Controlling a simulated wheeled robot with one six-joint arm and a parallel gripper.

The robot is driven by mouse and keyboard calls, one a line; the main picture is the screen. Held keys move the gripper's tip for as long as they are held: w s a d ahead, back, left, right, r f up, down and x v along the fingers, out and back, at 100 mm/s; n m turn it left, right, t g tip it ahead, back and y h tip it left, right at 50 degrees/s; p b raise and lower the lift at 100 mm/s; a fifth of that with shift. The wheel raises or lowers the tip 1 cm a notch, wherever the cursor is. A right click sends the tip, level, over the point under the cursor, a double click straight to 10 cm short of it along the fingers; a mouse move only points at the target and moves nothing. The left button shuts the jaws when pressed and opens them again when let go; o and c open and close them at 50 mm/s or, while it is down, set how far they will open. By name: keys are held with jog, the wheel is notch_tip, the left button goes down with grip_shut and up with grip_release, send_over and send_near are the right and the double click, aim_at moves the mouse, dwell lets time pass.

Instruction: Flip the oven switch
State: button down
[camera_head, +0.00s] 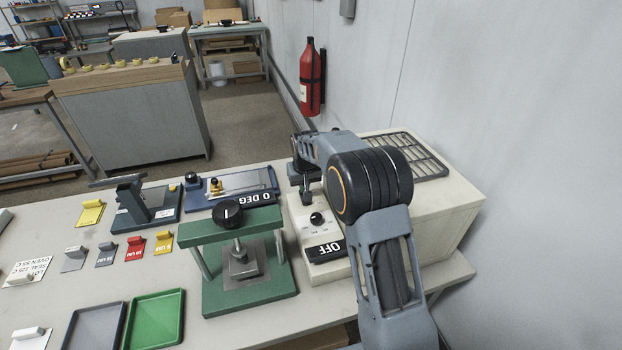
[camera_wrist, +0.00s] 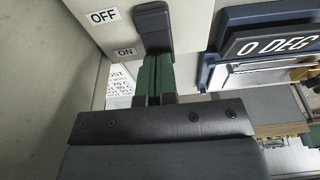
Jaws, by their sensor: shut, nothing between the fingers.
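The oven is a cream box (camera_head: 455,215) on the right end of the bench, with a dark grille on top. Its front display (camera_head: 325,250) reads OFF. The oven switch (camera_wrist: 153,28) is a dark lever in the wrist view, beside an OFF label (camera_wrist: 103,16) and an ON label (camera_wrist: 125,52). My gripper (camera_wrist: 154,72) is shut and empty, its green fingertips at the lever's lower end in that view. I cannot tell whether they touch it. In the head view my gripper (camera_head: 306,193) is over the oven's left part, and the switch cannot be made out there.
A green press (camera_head: 250,290) stands just left of the oven. A blue device with a 0 DEG display (camera_head: 252,197) is behind the press. Grey (camera_head: 93,330) and green (camera_head: 155,320) trays lie at the front. The wall (camera_head: 530,150) is close on the right.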

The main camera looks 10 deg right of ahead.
jog(key=shift+a+f+g+p, duration=0.1)
jog(key=shift+g+p, duration=0.2)
jog(key=shift+p, duration=0.15)
jog(key=shift+w+d+f+p, duration=0.15)
jog(key=shift+w+d+p, duration=0.1)
jog(key=shift+p, duration=0.1)
jog(key=shift+a+f, duration=0.2)
jog(key=shift+a, duration=0.05)
jog(key=shift+d, duration=0.1)
jog(key=shift+s+g, duration=0.1)
jog(key=shift+g, duration=0.2)
jog(key=shift+s+f+b, duration=0.1)
jog(key=shift+b, duration=0.2)
jog(key=shift+s, duration=0.65)
jog(key=shift+r, duration=0.2)
notch_tip(320, 180, up, 14)
jog(key=s+b, duration=0.1)
